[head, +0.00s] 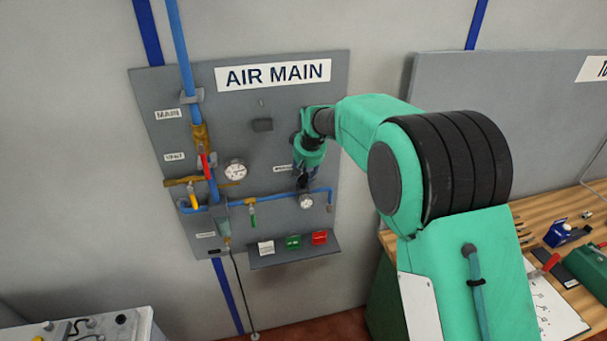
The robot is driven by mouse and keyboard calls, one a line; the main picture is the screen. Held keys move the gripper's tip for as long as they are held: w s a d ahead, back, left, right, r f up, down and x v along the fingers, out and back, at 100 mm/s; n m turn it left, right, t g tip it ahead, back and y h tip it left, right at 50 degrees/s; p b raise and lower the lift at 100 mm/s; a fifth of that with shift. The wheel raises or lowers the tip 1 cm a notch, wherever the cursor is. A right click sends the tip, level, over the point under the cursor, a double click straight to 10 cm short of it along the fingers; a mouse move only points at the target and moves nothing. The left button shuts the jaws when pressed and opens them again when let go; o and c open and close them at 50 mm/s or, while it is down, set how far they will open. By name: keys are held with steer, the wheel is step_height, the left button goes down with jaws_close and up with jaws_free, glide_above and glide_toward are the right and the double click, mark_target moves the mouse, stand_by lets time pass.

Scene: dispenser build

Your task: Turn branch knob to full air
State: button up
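My green arm reaches across to the grey AIR MAIN panel (180,110). My gripper (303,183) points down at the panel's right half, just above a round white gauge (306,202) on the blue branch pipe (270,197). The branch knob is not clearly visible; the gripper covers the area above this gauge. The gripper's dark fingers are too small and too hidden to show whether they are open or shut, or whether they touch anything.
Left on the panel are a red-handled valve (206,167), a yellow handle (194,201), a green handle (252,217) and a larger gauge (236,171). A shelf (295,253) below carries white, green and red blocks. A wooden bench (545,215) stands right.

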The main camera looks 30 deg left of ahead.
steer(key=shift+a+r, duration=0.15)
steer(key=shift+r, duration=0.05)
steer(key=shift+c, duration=0.7)
steer(key=shift+a+m, duration=0.1)
steer(key=shift+m, duration=0.3)
steer(key=shift+c, duration=0.2)
steer(key=shift+r, duration=0.1)
steer(key=shift+o, duration=0.2)
steer(key=m+b, duration=0.1)
steer(key=m+t+h+b, duration=0.1)
steer(key=m, duration=0.3)
steer(key=shift+a+r+h+b, duration=0.15)
steer(key=shift+a+h+b, duration=0.15)
steer(key=shift+h+b, duration=0.1)
steer(key=m+h+b, duration=0.1)
steer(key=m, duration=0.2)
steer(key=shift+m+t, duration=0.3)
steer(key=shift+m, duration=0.1)
steer(key=shift+r+m+h, duration=0.15)
steer(key=shift+m+h, duration=0.55)
steer(key=shift+m, duration=0.8)
steer(key=shift+w, duration=0.1)
steer(key=o, duration=1)
steer(key=shift+o, duration=0.3)
steer(key=shift+f, duration=0.4)
